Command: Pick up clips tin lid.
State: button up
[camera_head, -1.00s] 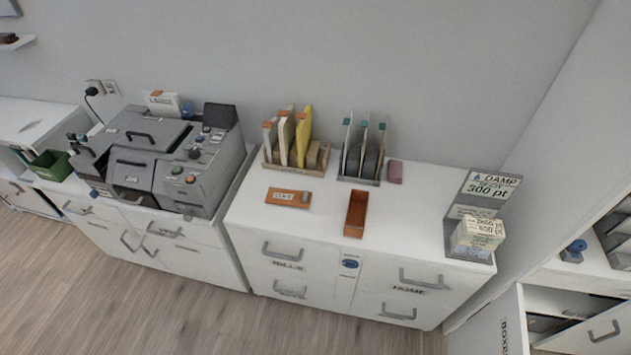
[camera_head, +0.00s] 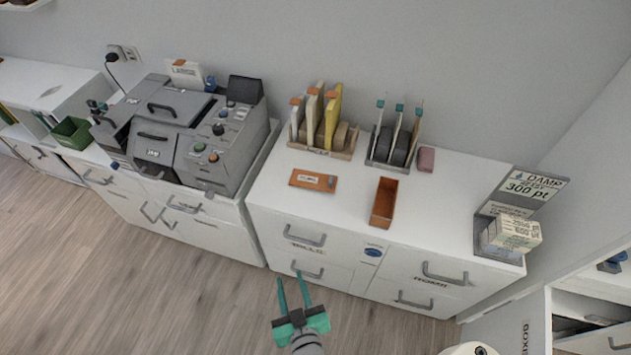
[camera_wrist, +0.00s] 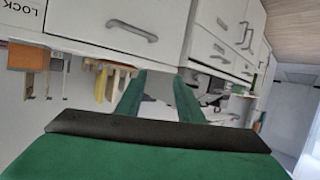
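The clips tin lid (camera_head: 313,181) appears to be the flat orange piece with a white label and a grey nub at its right end. It lies on the white cabinet top, left of the open orange tin (camera_head: 384,203). My gripper (camera_head: 291,278) has teal fingers spread apart with nothing between them. It is low in the head view, in front of the cabinet and apart from the lid. In the wrist view my gripper (camera_wrist: 157,82) is also open, and I cannot make out the lid there.
Behind the lid stand a file rack (camera_head: 322,150) and a second rack (camera_head: 390,160), with a pink block (camera_head: 426,159) beside it. A grey machine (camera_head: 205,140) is at left. A sign holder (camera_head: 510,225) with boxes is at right. Drawer handles (camera_head: 305,237) stick out in front.

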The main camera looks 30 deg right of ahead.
jog(key=w+d+m+g+h, duration=0.1)
jog(key=w+d+m+h, duration=0.2)
jog(key=w+d, duration=0.5)
jog(key=m+g+h, duration=0.3)
jog(key=m, duration=0.1)
send_near(330, 184)
jog(key=shift+v, duration=0.95)
jog(key=shift+w+d+f, duration=0.15)
jog(key=shift+d, duration=0.2)
jog(key=x, duration=1)
jog(key=shift+w, duration=0.15)
jog(key=shift+a, duration=0.1)
grip_shut()
